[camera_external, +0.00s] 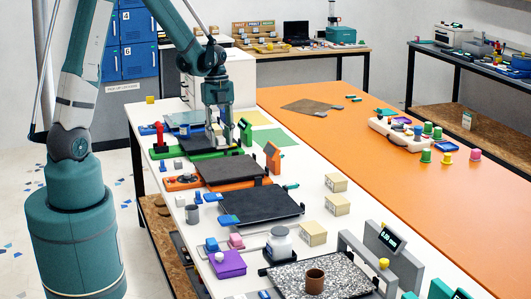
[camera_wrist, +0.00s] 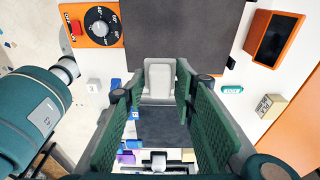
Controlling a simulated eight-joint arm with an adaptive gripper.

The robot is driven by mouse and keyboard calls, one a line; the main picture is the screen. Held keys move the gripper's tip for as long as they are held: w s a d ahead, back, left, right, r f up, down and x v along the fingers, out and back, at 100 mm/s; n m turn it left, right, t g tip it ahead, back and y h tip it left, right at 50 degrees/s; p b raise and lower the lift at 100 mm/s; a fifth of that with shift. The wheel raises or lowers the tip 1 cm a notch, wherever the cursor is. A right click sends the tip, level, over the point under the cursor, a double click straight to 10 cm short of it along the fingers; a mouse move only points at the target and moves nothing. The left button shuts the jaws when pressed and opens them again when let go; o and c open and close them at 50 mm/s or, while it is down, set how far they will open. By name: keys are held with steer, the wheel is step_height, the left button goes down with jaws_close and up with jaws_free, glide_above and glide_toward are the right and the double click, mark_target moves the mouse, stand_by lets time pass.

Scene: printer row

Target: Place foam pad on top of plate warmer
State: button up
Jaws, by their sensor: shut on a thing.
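My gripper (camera_external: 219,138) points down above the row of devices, with its fingers shut on a light grey block, seemingly the foam pad (camera_wrist: 160,78). In the wrist view the pad sits between the two fingertips (camera_wrist: 160,92). The likely plate warmer is the orange device with a dark flat top (camera_external: 232,170), a dial and a red switch. In the wrist view its dark top (camera_wrist: 195,25) lies at the upper edge, beyond the pad, and its dial (camera_wrist: 100,24) is at upper left. The held pad appears raised above the surfaces.
A green-framed device (camera_external: 195,146) stands behind the orange one.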

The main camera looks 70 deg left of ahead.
glide_above(222, 173)
steer(key=shift+a+f, duration=0.2)
steer(key=shift+f, duration=1.3)
steer(key=shift+a+f, duration=0.15)
steer(key=shift+f, duration=1.3)
steer(key=shift+f+b, duration=0.35)
steer(key=shift+f, duration=1.75)
steer(key=shift+f, duration=0.1)
steer(key=o, duration=0.4)
steer(key=shift+c, duration=0.2)
steer(key=o, duration=0.4)
